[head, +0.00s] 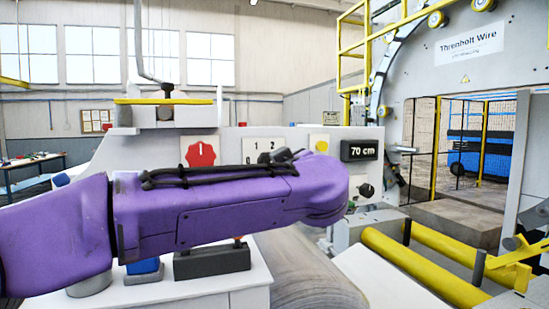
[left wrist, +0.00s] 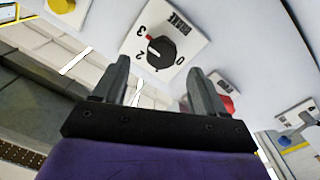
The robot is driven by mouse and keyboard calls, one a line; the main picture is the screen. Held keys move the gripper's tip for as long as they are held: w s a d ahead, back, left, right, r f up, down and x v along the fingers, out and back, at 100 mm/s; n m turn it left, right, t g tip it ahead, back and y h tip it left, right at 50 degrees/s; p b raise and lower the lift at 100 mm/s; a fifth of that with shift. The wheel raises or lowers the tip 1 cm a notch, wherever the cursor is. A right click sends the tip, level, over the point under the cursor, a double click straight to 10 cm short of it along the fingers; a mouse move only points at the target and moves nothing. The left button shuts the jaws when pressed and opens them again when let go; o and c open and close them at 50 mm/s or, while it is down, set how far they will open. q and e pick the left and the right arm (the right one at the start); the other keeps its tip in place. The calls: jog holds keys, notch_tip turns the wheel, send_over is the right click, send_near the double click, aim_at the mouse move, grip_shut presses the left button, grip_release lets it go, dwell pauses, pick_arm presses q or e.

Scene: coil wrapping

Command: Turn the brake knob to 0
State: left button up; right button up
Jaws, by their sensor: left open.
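The brake knob (left wrist: 161,50) is black and round, on a white plate marked BRAKE in the left wrist view. Its red mark points toward the 3; the 2 and 0 also show. In the head view the top of the brake plate (head: 258,146) shows 1 and 2, and my purple arm covers its lower part. My left gripper (left wrist: 155,66) is open, its two fingers apart and facing the plate, with the knob beyond and between their tips. I cannot tell whether they touch it. My right gripper is not in view.
A red knob (head: 200,154) is left of the brake plate; a yellow button (head: 322,145) and a 70 cm display (head: 359,150) are right. A black knob (head: 366,190) sits below the display. Yellow rollers (head: 425,270) lie at lower right.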

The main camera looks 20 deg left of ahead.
aim_at(268, 161)
pick_arm(q)
jog(key=a, duration=0.1)
jog(key=a+r+p, duration=0.1)
jog(key=shift+w+a+r, duration=0.2)
jog(key=shift+w+a, duration=0.1)
jog(key=shift+w, duration=0.1)
jog(key=w, duration=0.1)
jog(key=w+f, duration=0.1)
jog(key=w, duration=0.1)
jog(key=w+a+p, duration=0.1)
jog(key=w, duration=0.1)
jog(key=shift+f, duration=0.4)
jog(key=shift+w+f, duration=0.1)
jog(key=shift+w, duration=0.1)
jog(key=shift+s, duration=0.3)
jog(key=shift+s+r, duration=0.4)
jog(key=shift+s, duration=0.05)
jog(key=shift+c, duration=1.3)
jog(key=shift+s, duration=0.2)
jog(key=c, duration=0.6)
jog(key=shift+c, duration=1)
jog(key=shift+d, duration=0.1)
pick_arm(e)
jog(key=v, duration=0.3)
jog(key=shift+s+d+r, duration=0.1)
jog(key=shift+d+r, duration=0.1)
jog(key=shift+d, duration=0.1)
